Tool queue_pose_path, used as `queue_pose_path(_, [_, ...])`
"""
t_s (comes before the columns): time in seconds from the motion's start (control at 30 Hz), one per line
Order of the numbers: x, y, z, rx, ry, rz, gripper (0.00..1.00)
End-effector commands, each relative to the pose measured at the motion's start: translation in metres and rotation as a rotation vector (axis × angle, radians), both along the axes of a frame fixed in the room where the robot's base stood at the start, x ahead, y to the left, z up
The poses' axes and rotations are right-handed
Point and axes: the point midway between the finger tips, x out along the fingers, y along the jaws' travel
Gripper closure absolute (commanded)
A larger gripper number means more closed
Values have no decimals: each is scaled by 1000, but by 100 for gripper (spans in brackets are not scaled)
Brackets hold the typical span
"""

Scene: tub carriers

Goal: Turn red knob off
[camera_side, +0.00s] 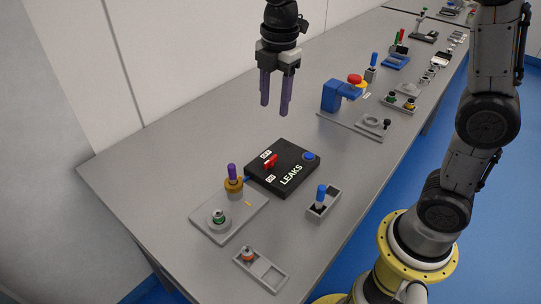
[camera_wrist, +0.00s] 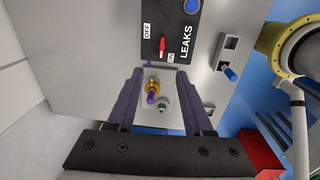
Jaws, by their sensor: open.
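The red knob (camera_side: 270,162) sits on a black box (camera_side: 295,178) marked LEAKS, between an OFF label and an ON label. It also shows in the wrist view (camera_wrist: 162,47), with OFF to its upper left and ON to its lower right. I cannot tell which label it points to. My gripper (camera_side: 275,109) is open and empty, pointing down, well above the table and apart from the knob. In the wrist view the purple fingers (camera_wrist: 160,73) are spread, with the knob beyond their tips.
A blue button (camera_side: 309,156) is on the same box. A grey plate (camera_side: 228,217) with an upright purple-topped peg (camera_side: 233,175) stands to the left. A blue-handled holder (camera_side: 321,198) stands at the front right. More fixtures line the table behind; the left table strip is clear.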

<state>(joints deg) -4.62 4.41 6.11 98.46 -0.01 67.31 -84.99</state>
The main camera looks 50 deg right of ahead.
Motion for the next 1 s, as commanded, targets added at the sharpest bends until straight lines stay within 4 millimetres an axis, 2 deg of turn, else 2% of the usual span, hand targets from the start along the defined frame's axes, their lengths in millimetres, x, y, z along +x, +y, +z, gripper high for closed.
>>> queue_pose_path(0.1, [7, 3, -20, -4, 48, 6, 49])
queue_pose_path(0.37, [7, 5, -43, -6, 70, 9, 49])
queue_pose_path(0.8, [6, 5, -126, -6, 70, 7, 49])
queue_pose_path(1.0, [6, 5, -153, -6, 67, 7, 49])
